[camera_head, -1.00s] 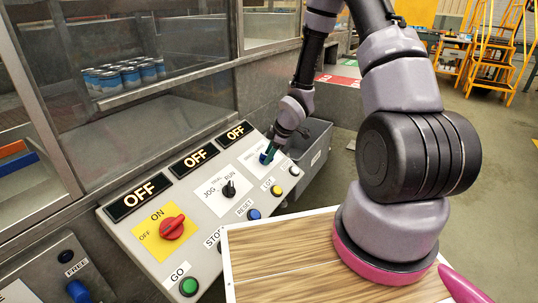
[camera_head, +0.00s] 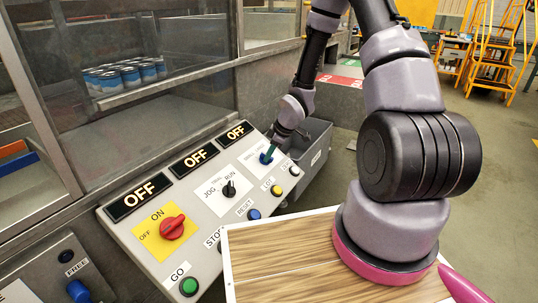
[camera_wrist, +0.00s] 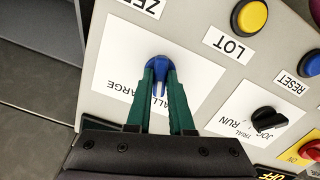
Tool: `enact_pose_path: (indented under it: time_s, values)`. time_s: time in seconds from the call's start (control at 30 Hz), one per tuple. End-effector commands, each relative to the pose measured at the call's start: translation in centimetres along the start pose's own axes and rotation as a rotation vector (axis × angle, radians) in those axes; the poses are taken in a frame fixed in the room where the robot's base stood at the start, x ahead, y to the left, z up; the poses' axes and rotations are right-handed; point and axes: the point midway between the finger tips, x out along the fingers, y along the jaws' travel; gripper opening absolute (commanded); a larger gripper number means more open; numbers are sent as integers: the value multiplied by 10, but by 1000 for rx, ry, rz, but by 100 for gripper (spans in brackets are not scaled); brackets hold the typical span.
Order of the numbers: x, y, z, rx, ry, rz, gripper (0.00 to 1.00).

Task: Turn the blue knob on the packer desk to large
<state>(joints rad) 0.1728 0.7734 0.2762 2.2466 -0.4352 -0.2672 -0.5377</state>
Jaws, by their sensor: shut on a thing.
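The blue knob (camera_head: 266,158) sits on a white label plate at the far right of the sloped packer desk (camera_head: 215,205). In the wrist view the blue knob (camera_wrist: 157,66) shows between the two green fingers of my gripper (camera_wrist: 159,72). The fingers are shut on it, one on each side. In the head view my gripper (camera_head: 269,152) reaches down to the knob from above. The label text is partly covered; "ARGE" shows beside the knob in the wrist view. I cannot tell exactly where the knob points.
On the desk are a yellow LOT button (camera_head: 276,190), a blue RESET button (camera_head: 254,214), a black JOG/RUN switch (camera_head: 229,188), a red ON/OFF switch (camera_head: 172,227) and a green GO button (camera_head: 189,286). A grey bin (camera_head: 316,145) stands just beyond the desk.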

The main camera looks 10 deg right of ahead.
Motion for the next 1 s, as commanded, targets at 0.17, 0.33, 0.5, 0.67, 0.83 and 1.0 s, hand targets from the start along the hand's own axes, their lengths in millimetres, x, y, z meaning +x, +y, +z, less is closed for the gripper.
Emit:
enact_pose_path:
  time_s: [0.17,0.33,0.5,0.67,0.83,1.0]
  values:
    - [0,1,1,164,0,-11,0]
    - [0,1,1,326,0,-22,0]
    - [0,1,1,483,1,-33,0]
    - [0,1,1,615,0,-43,0]
    - [0,1,1,727,0,-51,0]
    - [0,1,1,804,0,-57,0]
